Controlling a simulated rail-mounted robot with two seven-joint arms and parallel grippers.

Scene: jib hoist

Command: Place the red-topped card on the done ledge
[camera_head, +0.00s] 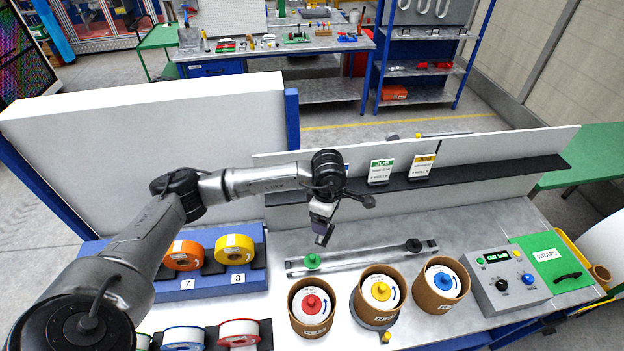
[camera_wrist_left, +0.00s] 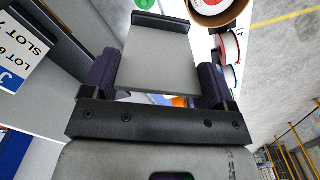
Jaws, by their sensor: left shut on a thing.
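My left gripper (camera_head: 322,225) hangs over the bench, in front of the dark ledge (camera_head: 490,172) on the low white panel. In the left wrist view its purple fingers (camera_wrist_left: 158,85) are shut on a flat grey card-like piece (camera_wrist_left: 160,55) with a dark strip at its far end. Its printed face is turned away, so no red top shows. A green-topped card (camera_head: 381,171) and a yellow-topped card (camera_head: 422,168) stand on the ledge. A blue-topped card (camera_wrist_left: 22,62) shows in the left wrist view. No label marks the done ledge. My right gripper is not in view.
Below are a metal rail with a green knob (camera_head: 312,261), several round cardboard tubs (camera_head: 440,303), and a control box (camera_head: 507,282). A blue rack with tape rolls (camera_head: 235,249) stands left. The ledge right of the yellow-topped card looks clear.

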